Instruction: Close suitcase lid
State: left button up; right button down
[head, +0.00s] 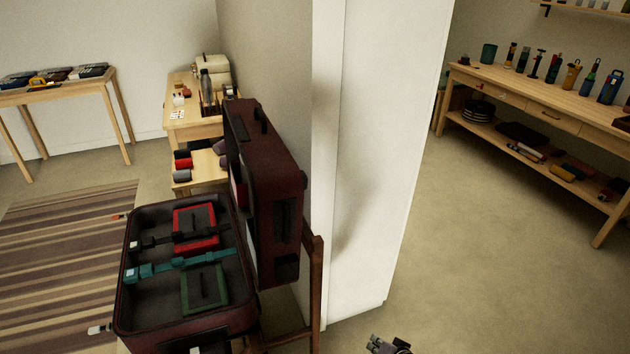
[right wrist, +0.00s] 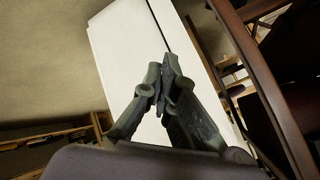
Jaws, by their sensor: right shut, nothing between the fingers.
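The dark red suitcase stands open in the head view. Its base (head: 185,322) holds a red-framed item (head: 196,226), a green item (head: 204,288) and teal and black straps. Its lid (head: 268,185) stands upright on the right side of the base, close to the white wall end. My right gripper (head: 388,345) shows at the bottom edge of the head view, right of the suitcase and apart from it. In the right wrist view its fingers (right wrist: 167,75) are together and empty. My left gripper is not in view.
A wooden stand (head: 316,290) is under and beside the suitcase. A white wall end (head: 365,170) rises just right of the lid. A workbench (head: 540,110) with tools stands at the far right. A striped rug (head: 60,260) lies left. Open floor (head: 470,260) is at right.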

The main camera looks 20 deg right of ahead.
jog(key=w+r+m+t+y, duration=0.1)
jog(key=w+r+m+t, duration=0.1)
jog(key=w+r, duration=0.6)
jog(key=w+r+m+t, duration=0.2)
jog(key=w+r, duration=0.2)
jog(key=r, duration=0.7)
notch_tip(320, 180, up, 23)
jog(key=w+a+m+t+y, duration=0.3)
jog(key=t+y, duration=0.1)
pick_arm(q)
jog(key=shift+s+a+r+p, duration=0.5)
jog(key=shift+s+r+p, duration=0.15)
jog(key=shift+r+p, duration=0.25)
pick_arm(e)
jog(key=w+a, duration=0.6)
jog(key=w, duration=0.3)
jog(key=shift+a+r, duration=0.25)
jog(key=shift+r, duration=0.05)
jog(key=shift+w, duration=0.1)
